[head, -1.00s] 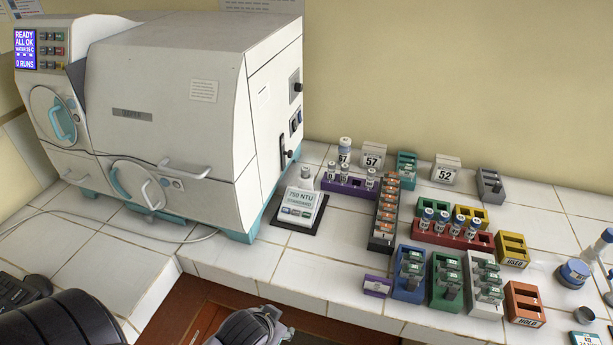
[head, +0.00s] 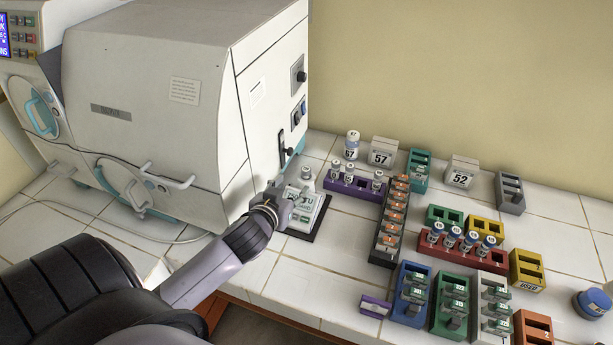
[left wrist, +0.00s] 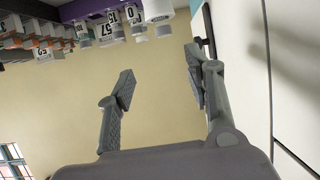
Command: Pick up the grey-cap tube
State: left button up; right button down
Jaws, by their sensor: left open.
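Tubes with pale, greyish-white caps stand in the purple rack (head: 352,187), including a left tube (head: 334,171), a middle tube (head: 360,170) and a right tube (head: 378,178). I cannot tell for certain which cap is the grey one. My left gripper (head: 285,188) is in front of the incubator's right side, left of the rack, over the turbidity meter (head: 302,212). In the left wrist view the left gripper (left wrist: 160,75) is open and empty, apart from the tubes, which appear upside down at the top. My right gripper is not in view.
The white incubator (head: 170,110) stands close on the left. A bottle (head: 352,145) and a numbered box (head: 382,152) are behind the purple rack. A dark rack with orange labels (head: 390,225) is to its right.

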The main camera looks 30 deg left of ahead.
aim_at(305, 170)
pick_arm(q)
jog(key=p+x, duration=0.1)
jog(key=x, duration=0.3)
jog(key=p+x, duration=0.1)
jog(key=x, duration=0.4)
jog(key=shift+w+a, duration=0.1)
jog(key=shift+a, duration=0.15)
jog(key=x, duration=0.1)
jog(key=p+x, duration=0.1)
jog(key=x, duration=0.1)
jog(key=shift+a+f, duration=0.15)
jog(key=shift+a, duration=0.1)
jog(key=shift+w+a+f+p, duration=0.1)
jog(key=shift+w+f+p, duration=0.2)
jog(key=shift+w+p, duration=0.1)
jog(key=shift+f, duration=0.1)
jog(key=shift+c, duration=0.5)
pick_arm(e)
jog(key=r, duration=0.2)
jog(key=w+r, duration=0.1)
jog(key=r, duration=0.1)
pick_arm(q)
grip_shut()
